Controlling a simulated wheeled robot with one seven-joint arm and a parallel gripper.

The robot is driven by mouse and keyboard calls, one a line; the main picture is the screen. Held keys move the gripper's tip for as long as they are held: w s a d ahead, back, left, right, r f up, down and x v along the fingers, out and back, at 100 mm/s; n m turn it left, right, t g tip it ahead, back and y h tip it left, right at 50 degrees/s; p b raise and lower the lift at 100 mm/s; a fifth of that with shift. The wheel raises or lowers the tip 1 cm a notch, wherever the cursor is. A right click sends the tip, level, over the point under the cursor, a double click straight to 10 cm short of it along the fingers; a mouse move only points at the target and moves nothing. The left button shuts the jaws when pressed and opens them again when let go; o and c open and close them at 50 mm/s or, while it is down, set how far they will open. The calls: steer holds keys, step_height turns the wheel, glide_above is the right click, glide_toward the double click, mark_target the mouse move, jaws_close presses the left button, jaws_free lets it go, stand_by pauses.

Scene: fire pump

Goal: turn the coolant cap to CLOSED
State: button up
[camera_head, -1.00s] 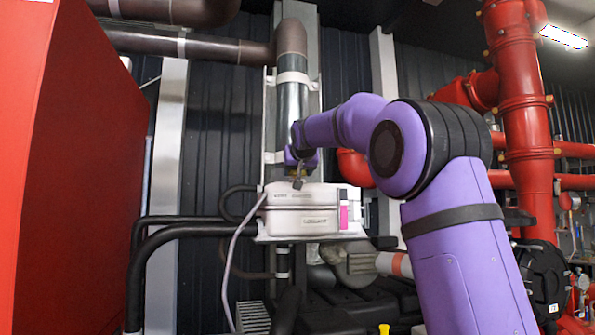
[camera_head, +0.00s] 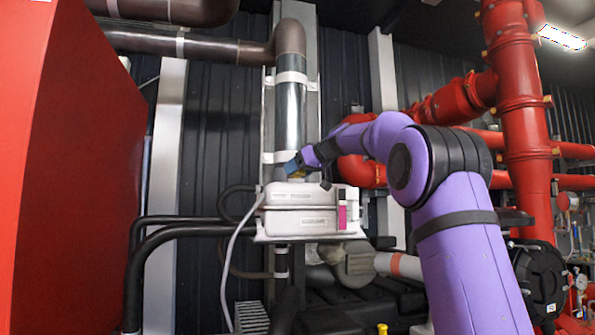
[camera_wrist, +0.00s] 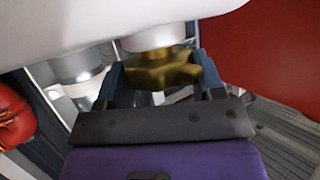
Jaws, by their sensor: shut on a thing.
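The coolant cap (camera_wrist: 160,72) is a brass-coloured, lobed cap in the wrist view, below a pale round neck. My gripper (camera_wrist: 162,78) has its two blue fingers on either side of the cap and is shut on it. In the head view my gripper (camera_head: 293,168) is at the top of the white coolant tank (camera_head: 303,222), reaching in tilted from the right. The cap is hidden there behind the gripper. No CLOSED mark can be read in either view.
A large red cabinet (camera_head: 75,170) fills the left side. A metal pipe (camera_head: 291,115) rises behind the tank, and a grey hose (camera_head: 231,265) hangs at its left. Red pipes (camera_head: 520,130) stand at the right. Dark machinery lies below the tank.

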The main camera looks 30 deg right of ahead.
steer(key=shift+d+n+g+y, duration=0.1)
steer(key=shift+n+g+y, duration=0.4)
steer(key=shift+n+y, duration=0.55)
steer(key=o, duration=0.9)
steer(key=v, duration=1)
steer(key=shift+s+d+r, duration=0.15)
steer(key=shift+s+d, duration=0.1)
steer(key=shift+a, duration=0.1)
